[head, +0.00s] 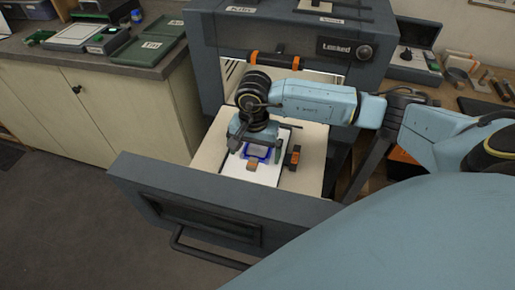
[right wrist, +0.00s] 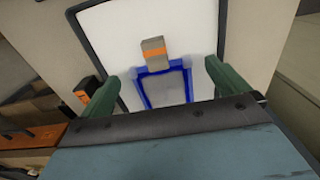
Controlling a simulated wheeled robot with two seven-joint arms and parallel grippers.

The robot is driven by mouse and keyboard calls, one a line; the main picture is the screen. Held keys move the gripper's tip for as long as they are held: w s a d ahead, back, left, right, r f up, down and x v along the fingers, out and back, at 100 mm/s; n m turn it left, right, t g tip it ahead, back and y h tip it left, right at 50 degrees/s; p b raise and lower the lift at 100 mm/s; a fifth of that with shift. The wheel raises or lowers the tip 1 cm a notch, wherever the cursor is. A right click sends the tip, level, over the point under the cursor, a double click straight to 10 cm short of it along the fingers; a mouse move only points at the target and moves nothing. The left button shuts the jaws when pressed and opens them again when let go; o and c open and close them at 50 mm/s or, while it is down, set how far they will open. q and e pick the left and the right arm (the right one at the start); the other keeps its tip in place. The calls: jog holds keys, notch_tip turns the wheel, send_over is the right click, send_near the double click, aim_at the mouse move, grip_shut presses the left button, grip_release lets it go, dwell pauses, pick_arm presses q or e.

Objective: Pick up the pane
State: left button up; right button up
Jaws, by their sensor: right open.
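The pane (right wrist: 165,88) is a small clear sheet with a blue painted edge. It lies on a white board (right wrist: 110,35) in the right wrist view, and in the head view the blue-edged pane (head: 258,153) lies inside the pulled-out drawer. A small tan block with an orange band (right wrist: 154,52) sits at the pane's edge. My right gripper (right wrist: 165,80) is open, its green fingers on either side of the pane. In the head view my right gripper (head: 254,148) points down over the board. Whether the fingers touch the pane I cannot tell. My left gripper is out of view.
The drawer front (head: 215,205) stands out into the room with a bar handle. An orange and black clamp (head: 293,158) stands right of the board. A cabinet labelled Locked (head: 345,48) rises behind. Green boxes (head: 150,48) lie on the left counter.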

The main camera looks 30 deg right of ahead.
aim_at(255, 157)
jog(key=shift+f, duration=0.5)
jog(key=c, duration=1)
jog(key=shift+r, duration=0.1)
jog(key=shift+c, duration=0.2)
notch_tip(255, 157, up, 13)
jog(key=shift+p, duration=0.4)
